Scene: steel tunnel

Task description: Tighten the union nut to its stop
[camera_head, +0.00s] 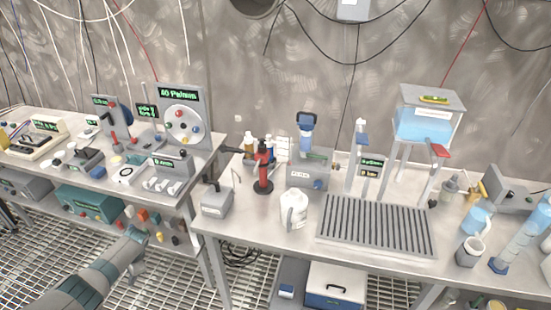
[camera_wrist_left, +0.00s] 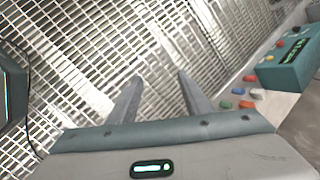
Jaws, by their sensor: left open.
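I cannot pick out the union nut with certainty. A small yellow, brass-like fitting (camera_head: 475,190) stands at the right end of the right bench, with a grey fitting beside it; they are too small to tell whether either is the nut. My left gripper (camera_head: 137,238) is in front of the left bench and low, well away from those fittings. In the left wrist view its two fingers (camera_wrist_left: 159,78) are apart, with only floor grating between them. My right gripper is not in view.
The right bench holds a slatted drain tray (camera_head: 376,226), a white jug (camera_head: 294,210), a red stand (camera_head: 263,168) and a raised water tank (camera_head: 425,122). The left bench (camera_head: 100,177) is crowded with devices. A teal box (camera_wrist_left: 290,60) and small coloured parts lie near my gripper. The grating floor is open.

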